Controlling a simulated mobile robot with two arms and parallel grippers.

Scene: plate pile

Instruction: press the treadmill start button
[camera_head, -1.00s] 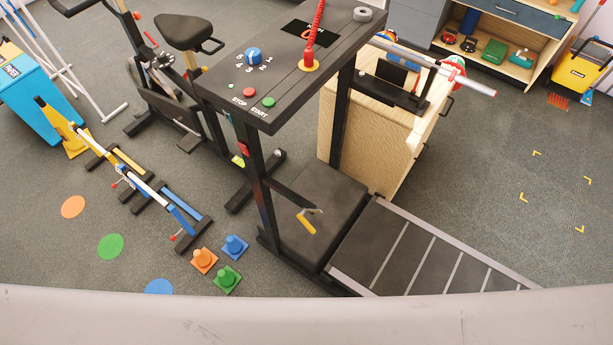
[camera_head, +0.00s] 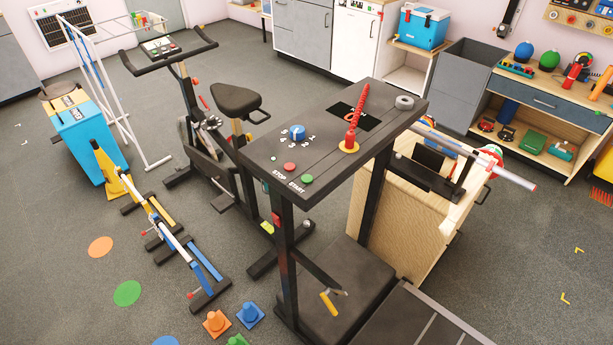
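The treadmill stands right of centre, with its dark console (camera_head: 330,140) on two upright posts. The green START button (camera_head: 308,180) sits at the console's near edge. The red STOP button (camera_head: 289,167) is just left of it. The treadmill belt (camera_head: 408,325) runs toward the lower right and is cut off by the frame. Neither of my grippers is in view.
An exercise bike (camera_head: 205,130) stands behind and left of the treadmill. A wooden cabinet (camera_head: 400,215) is close on its right. Small cones (camera_head: 216,322) and a low bar rack (camera_head: 170,240) lie on the floor at left. Open floor (camera_head: 100,290) shows at lower left.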

